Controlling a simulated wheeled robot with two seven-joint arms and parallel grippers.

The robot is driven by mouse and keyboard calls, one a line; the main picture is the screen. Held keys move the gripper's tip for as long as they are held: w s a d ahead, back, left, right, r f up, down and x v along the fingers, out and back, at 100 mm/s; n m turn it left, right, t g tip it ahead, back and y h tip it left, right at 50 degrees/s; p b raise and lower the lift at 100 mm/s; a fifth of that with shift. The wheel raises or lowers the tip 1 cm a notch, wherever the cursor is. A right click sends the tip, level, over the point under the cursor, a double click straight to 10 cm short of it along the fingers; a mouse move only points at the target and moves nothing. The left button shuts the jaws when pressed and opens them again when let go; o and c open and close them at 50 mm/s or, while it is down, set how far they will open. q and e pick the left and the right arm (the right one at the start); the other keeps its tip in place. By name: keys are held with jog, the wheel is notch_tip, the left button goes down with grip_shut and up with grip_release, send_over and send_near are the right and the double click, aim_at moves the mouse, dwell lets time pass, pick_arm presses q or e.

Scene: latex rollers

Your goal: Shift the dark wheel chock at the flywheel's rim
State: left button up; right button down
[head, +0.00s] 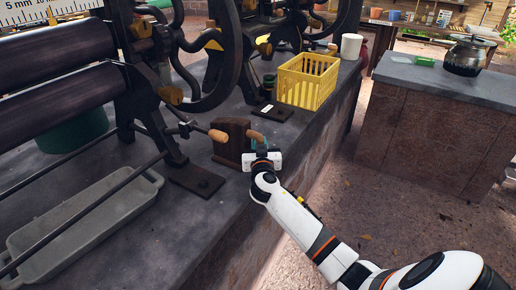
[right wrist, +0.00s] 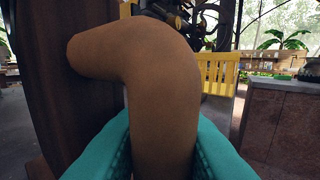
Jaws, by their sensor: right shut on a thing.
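The dark brown wheel chock (head: 230,148) stands on the grey bench top beside the roller machine's foot, below the dark flywheel (head: 236,62). Whether it touches the rim, I cannot tell. In the right wrist view the chock (right wrist: 50,80) fills the left side, with a tan bent handle (right wrist: 170,75) coming out of it. My right gripper (head: 261,148) is shut on this handle, its teal fingers on either side of the handle's lower part. My left gripper is not in view.
A wooden crank grip (head: 218,136) is close to the chock's top left. A yellow crate (head: 308,82) and white cup (head: 351,46) stand farther back. A grey tray (head: 85,222) lies at left. The bench's edge drops off at right.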

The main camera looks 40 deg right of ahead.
jog(key=shift+s+d, duration=0.15)
jog(key=shift+s, duration=0.1)
jog(key=c, duration=1.2)
grip_release()
jog(key=shift+o, duration=0.2)
jog(key=shift+s+a, duration=0.25)
jog(key=shift+s, duration=0.05)
jog(key=b+v, duration=0.1)
jog(key=v, duration=1)
jog(key=shift+s, duration=0.15)
